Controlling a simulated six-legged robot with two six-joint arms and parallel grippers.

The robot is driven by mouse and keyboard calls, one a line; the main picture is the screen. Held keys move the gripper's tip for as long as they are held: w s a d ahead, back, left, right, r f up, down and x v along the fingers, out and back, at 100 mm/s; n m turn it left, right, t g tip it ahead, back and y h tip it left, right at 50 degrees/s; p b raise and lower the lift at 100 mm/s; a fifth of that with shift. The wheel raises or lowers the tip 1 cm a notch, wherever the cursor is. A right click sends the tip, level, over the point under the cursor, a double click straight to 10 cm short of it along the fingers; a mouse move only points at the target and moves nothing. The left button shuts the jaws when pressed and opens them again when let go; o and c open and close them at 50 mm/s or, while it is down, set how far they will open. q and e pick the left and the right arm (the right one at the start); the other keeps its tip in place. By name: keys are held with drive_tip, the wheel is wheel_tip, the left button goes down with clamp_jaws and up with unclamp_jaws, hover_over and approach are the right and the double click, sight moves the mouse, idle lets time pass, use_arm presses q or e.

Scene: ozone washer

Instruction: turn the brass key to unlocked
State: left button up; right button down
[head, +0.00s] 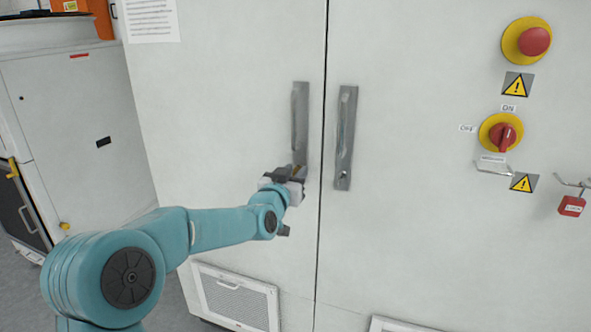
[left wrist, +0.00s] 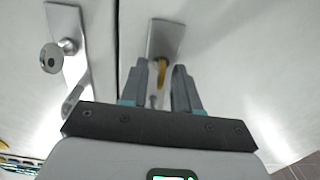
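The brass key (left wrist: 160,72) sticks out of the lower end of the left door's metal handle plate (left wrist: 166,38) in the left wrist view. My left gripper (head: 297,171) is at that lower end and mostly hides the key there. In the left wrist view my left gripper (left wrist: 158,78) has its two fingers apart, one on each side of the key, with gaps visible. My right gripper is not in view.
The right door's handle plate (head: 345,137) stands just right of the seam. A red emergency button (head: 535,41), a red rotary switch (head: 503,137) and a red padlock (head: 572,206) are at the right. A vent grille (head: 236,299) is low on the left door.

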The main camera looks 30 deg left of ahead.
use_arm(q)
drive_tip(key=shift+w+a, duration=0.2)
drive_tip(key=shift+w, duration=0.3)
clamp_jaws()
